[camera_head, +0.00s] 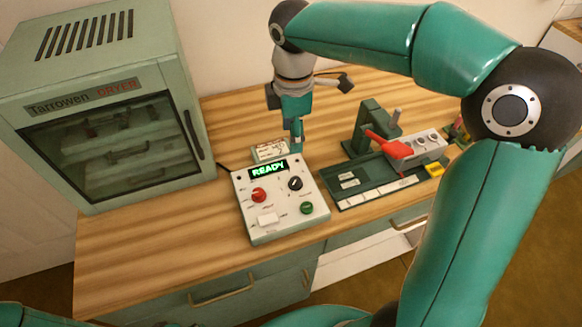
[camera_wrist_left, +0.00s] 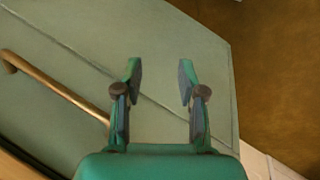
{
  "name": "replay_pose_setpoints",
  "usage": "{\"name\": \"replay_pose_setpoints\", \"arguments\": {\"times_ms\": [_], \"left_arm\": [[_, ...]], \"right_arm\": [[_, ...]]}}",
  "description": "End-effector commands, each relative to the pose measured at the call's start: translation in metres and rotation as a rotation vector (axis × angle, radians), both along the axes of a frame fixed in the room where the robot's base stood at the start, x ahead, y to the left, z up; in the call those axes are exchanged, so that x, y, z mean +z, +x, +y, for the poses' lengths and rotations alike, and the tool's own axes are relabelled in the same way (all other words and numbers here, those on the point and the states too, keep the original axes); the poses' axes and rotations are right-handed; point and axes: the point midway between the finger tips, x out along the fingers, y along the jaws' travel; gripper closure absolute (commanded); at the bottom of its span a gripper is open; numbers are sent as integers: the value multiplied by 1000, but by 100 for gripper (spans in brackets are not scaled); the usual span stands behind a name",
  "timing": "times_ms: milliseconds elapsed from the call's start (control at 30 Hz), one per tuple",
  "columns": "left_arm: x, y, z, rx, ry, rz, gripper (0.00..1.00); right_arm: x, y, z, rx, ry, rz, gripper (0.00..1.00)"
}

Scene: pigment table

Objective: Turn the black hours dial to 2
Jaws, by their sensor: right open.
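The control box (camera_head: 277,230) stands on the wooden table with a lit display (camera_head: 268,168) reading READY. The black dial (camera_head: 295,184) is on its upper right face, with a small light mark on it; I cannot read its setting. My right gripper (camera_head: 296,146) points down just behind the box, above and beyond the black dial, apart from it. Its fingers are small in the head view and it holds nothing I can see. My left gripper (camera_wrist_left: 160,78) shows in the left wrist view, open and empty, in front of the green cabinet front.
A red knob (camera_head: 258,195), a green knob (camera_head: 306,208) and a white switch (camera_head: 267,220) share the box face. The Tarrowen dryer (camera_head: 110,110) stands left. A green press with a red lever (camera_head: 388,144) stands right. A small labelled box (camera_head: 270,150) sits behind.

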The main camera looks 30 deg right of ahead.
Motion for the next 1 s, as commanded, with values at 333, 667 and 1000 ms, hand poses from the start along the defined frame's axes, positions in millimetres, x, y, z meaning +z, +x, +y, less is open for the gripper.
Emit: {"name": "replay_pose_setpoints", "arguments": {"times_ms": [333, 667, 1000], "left_arm": [[2, 0, 0, 0, 0, 0, 60], [7, 0, 0, 0, 0, 0, 60], [8, 0, 0, 0, 0, 0, 60]], "right_arm": [[-58, -7, -12, -29, -1, 7, 46], [-127, -5, -14, -33, 0, 6, 46], [-161, -4, -15, -33, 0, 1, 46]]}}
